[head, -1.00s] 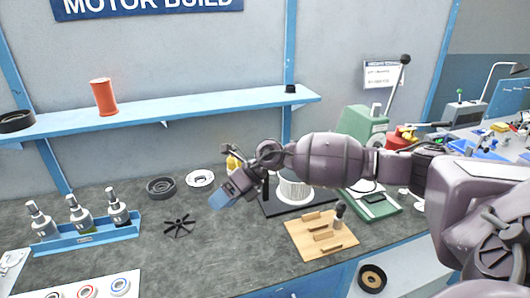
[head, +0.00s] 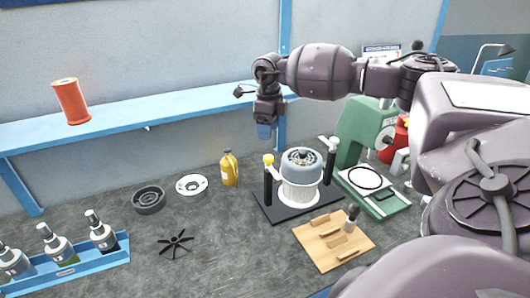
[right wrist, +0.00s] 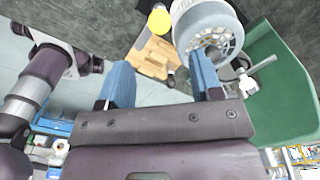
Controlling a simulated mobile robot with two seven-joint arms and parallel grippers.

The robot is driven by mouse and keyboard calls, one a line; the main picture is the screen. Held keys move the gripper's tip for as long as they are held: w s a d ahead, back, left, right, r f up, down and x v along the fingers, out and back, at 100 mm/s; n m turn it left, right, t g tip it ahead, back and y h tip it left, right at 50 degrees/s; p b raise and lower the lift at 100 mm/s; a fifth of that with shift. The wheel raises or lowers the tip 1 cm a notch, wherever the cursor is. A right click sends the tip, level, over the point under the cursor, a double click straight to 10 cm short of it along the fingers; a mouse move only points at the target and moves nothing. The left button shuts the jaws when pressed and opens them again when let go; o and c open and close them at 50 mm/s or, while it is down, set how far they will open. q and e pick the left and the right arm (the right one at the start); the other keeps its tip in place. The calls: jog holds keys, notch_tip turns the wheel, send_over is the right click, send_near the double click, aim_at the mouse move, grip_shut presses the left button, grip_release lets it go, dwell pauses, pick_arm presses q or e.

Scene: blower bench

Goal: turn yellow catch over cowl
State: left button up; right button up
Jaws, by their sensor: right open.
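The cowl (head: 302,165) is a grey-blue round housing on a white ribbed body, standing on a black base plate (head: 275,207). The yellow catch (head: 268,160) tops a dark post just left of the cowl; it seems turned away from the cowl rather than over it. A white catch (head: 331,144) tops the post on the right. My right gripper (head: 264,132) is open and empty, pointing down above the yellow catch and apart from it. In the right wrist view the yellow catch (right wrist: 160,20) and cowl (right wrist: 205,25) lie beyond the open blue fingers (right wrist: 160,72). My left gripper is out of view.
A yellow bottle (head: 229,169) stands left of the base. A wooden board (head: 333,243) lies in front, and a green press (head: 360,130) stands at the right. The blue shelf (head: 190,105) runs behind. A black fan wheel (head: 175,243) lies on the bench at the left.

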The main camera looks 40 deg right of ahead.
aim_at(269, 157)
notch_tip(269, 157, down, 9)
jog(key=shift+f+p, duration=0.2)
jog(key=shift+p, duration=0.1)
grip_shut()
dwell(0.5)
